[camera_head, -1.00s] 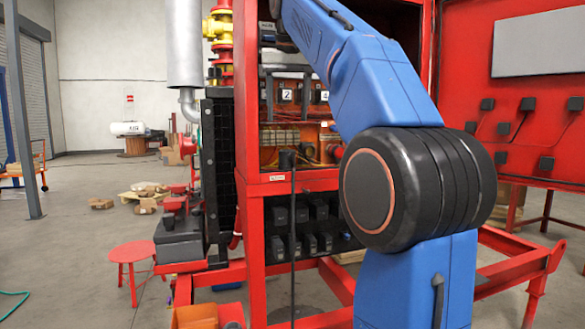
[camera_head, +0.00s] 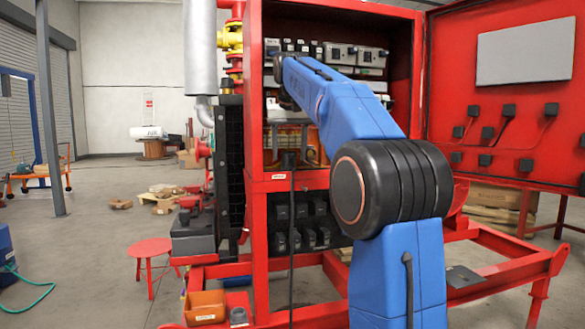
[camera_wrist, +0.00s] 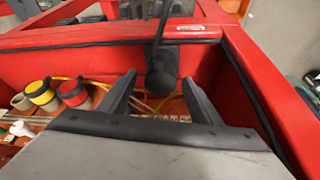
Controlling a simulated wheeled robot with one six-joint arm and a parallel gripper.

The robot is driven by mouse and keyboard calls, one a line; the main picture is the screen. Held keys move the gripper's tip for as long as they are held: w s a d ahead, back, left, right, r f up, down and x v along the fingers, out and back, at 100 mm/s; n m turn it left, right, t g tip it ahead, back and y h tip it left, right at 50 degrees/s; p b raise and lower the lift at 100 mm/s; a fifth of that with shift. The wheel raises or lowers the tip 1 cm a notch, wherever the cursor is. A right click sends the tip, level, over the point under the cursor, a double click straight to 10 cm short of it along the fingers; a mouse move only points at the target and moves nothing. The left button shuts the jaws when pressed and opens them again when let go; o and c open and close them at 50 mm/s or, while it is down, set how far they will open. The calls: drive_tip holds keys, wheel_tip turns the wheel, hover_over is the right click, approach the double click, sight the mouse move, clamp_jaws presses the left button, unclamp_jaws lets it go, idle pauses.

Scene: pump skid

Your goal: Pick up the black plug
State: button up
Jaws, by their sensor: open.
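The black plug (camera_head: 289,160) is at the front edge of the red cabinet in the head view, with its black cable hanging down the front. In the wrist view the plug (camera_wrist: 161,78) shows between the fingertips of my gripper (camera_wrist: 160,80), its cable running up over the red front beam. My gripper is open, one finger on each side of the plug. I cannot tell whether either finger touches it. In the head view my gripper cannot be made out beyond the blue arm.
The red cabinet frame (camera_wrist: 120,38) surrounds the gripper closely, with a side wall at right. Yellow and red round buttons (camera_wrist: 72,92) and wires lie at left in the wrist view. The open red door (camera_head: 450,90) stands at right in the head view.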

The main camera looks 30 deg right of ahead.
drive_tip(key=shift+w+d+f, duration=0.1)
drive_tip(key=shift+w+f, duration=0.1)
drive_tip(key=shift+f, duration=0.25)
drive_tip(key=c, duration=1.3)
drive_tip(key=shift+o, duration=0.2)
drive_tip(key=shift+r, duration=0.1)
drive_tip(key=shift+r, duration=1.3)
drive_tip(key=shift+s+r, duration=0.1)
drive_tip(key=shift+r, duration=0.35)
drive_tip(key=s+a, duration=0.4)
drive_tip(key=s, duration=0.4)
drive_tip(key=s+a, duration=0.4)
drive_tip(key=s, duration=0.3)
drive_tip(key=shift+s+a, duration=0.15)
drive_tip(key=shift+s, duration=0.25)
